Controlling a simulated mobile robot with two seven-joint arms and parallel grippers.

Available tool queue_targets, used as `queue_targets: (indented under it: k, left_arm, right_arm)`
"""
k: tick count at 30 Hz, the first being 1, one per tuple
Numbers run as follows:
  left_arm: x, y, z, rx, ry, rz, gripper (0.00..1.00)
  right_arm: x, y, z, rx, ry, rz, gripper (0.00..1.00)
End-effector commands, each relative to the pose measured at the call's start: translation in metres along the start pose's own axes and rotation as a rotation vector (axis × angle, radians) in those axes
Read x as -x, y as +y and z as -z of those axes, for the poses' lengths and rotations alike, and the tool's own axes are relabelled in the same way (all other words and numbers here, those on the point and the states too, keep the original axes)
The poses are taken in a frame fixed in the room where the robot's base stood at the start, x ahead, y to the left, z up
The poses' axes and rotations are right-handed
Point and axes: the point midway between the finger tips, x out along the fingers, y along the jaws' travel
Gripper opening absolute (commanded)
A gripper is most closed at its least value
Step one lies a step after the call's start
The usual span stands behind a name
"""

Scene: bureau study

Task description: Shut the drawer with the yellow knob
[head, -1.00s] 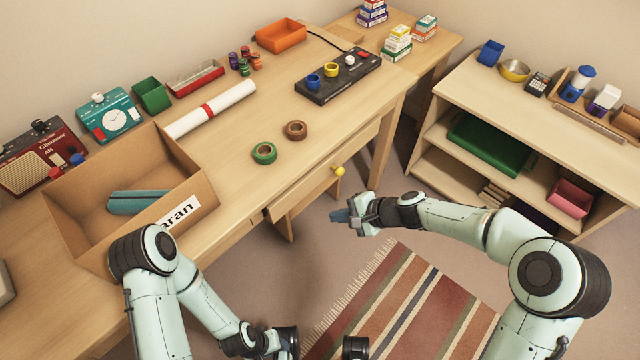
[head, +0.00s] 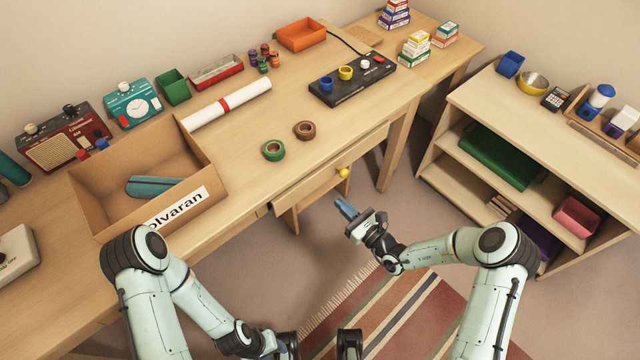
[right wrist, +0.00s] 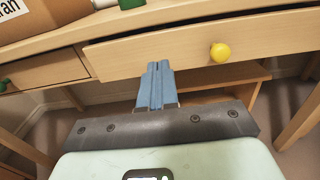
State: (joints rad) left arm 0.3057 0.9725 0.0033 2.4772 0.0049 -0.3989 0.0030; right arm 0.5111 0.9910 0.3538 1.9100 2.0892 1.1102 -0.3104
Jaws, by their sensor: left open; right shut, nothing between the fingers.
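The drawer with the yellow knob (head: 305,186) stands a little way out under the desk top. Its yellow knob (head: 342,172) is also clear in the right wrist view (right wrist: 220,53). My right gripper (head: 345,208) is shut and empty, its blue fingers pointing at the drawer. In the right wrist view, its fingertips (right wrist: 158,66) overlap the lower part of the drawer front, left of the knob. I cannot tell whether they touch it.
A second drawer (right wrist: 45,72) with a green knob sits to the left. The desk carries a cardboard box (head: 88,200), tape rolls (head: 273,150) and a control panel (head: 350,82). A low shelf (head: 560,125) stands at right. A striped rug (head: 400,315) lies on the floor.

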Motion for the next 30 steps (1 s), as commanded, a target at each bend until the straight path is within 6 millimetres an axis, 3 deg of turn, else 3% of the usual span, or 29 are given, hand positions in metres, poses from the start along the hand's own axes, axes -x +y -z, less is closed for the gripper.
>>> queue_targets:
  k: [6, 13, 19, 30]
  left_arm:
    - [-0.003, 0.000, 0.002, -0.001, 0.006, -0.001, 0.43]
    - [-0.005, -0.001, 0.004, -0.001, 0.011, -0.002, 0.43]
    - [-0.005, -0.001, 0.004, -0.001, 0.013, -0.003, 0.43]
    - [-0.006, -0.001, 0.004, -0.002, 0.012, -0.003, 0.43]
  right_arm:
    - [-0.049, 0.002, 0.001, 0.001, -0.002, -0.004, 0.00]
    - [-0.086, 0.001, 0.000, 0.001, -0.001, -0.003, 0.00]
    - [-0.098, 0.001, 0.000, -0.001, 0.001, -0.002, 0.00]
    - [-0.099, 0.001, 0.000, 0.000, 0.000, -0.002, 0.00]
